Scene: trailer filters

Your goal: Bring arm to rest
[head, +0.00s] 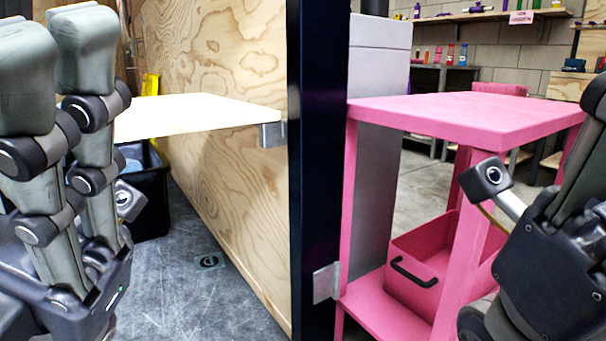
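My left gripper (65,65) stands large at the left edge, fingers pointing up, with a clear gap between its two fingers. Nothing shows between them. My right gripper (596,110) is at the right edge and is cut off by the frame. Only one of its fingers shows, so its opening cannot be judged. The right hand is in front of the right side of the pink table (470,112) and hides part of it.
A dark upright post (320,170) divides the view. Left of it are a wooden shelf (200,115), a plywood wall (225,200) and a black bin (150,190). A pink bin (415,265) sits on the pink table's lower shelf. Grey floor (200,290) is clear at lower middle-left.

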